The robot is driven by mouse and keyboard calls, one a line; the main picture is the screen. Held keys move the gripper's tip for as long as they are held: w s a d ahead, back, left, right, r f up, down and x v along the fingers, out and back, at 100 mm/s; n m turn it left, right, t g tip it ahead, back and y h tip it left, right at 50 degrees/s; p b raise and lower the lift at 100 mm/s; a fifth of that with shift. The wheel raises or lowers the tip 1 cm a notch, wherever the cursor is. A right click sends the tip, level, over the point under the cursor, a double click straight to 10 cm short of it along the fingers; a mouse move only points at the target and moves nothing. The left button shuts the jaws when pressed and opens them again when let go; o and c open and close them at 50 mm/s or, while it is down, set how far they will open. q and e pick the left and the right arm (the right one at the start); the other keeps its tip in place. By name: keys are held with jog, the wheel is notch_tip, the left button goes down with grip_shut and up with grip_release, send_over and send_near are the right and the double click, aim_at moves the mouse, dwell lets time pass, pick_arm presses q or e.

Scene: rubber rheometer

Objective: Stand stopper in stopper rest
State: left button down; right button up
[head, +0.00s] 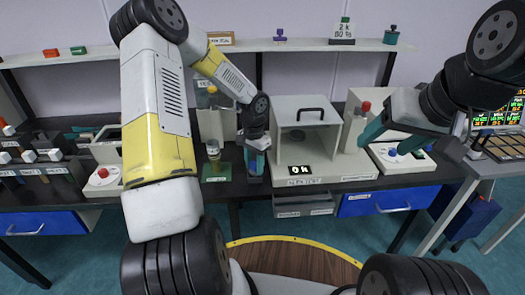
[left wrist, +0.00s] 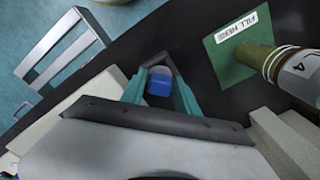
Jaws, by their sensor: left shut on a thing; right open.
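The stopper, seen as a small blue piece with a grey end, is between the teal fingers of my left gripper (left wrist: 160,88) in the left wrist view. In the head view my left gripper (head: 255,160) points down over the dark bench, just right of the green mat. The fingers hide much of the stopper there. My right gripper (head: 389,141) is open and empty, in front of the white device at the right. I cannot make out the stopper rest for sure; it may be hidden behind my left gripper.
A white open-fronted chamber (head: 308,145) stands close to the right. Racks (head: 38,155) stand at the far left.

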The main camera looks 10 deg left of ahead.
pick_arm(q)
jog(key=shift+f, duration=0.4)
dwell(0.4)
jog(key=c, duration=0.8)
grip_release()
jog(key=shift+c, duration=0.2)
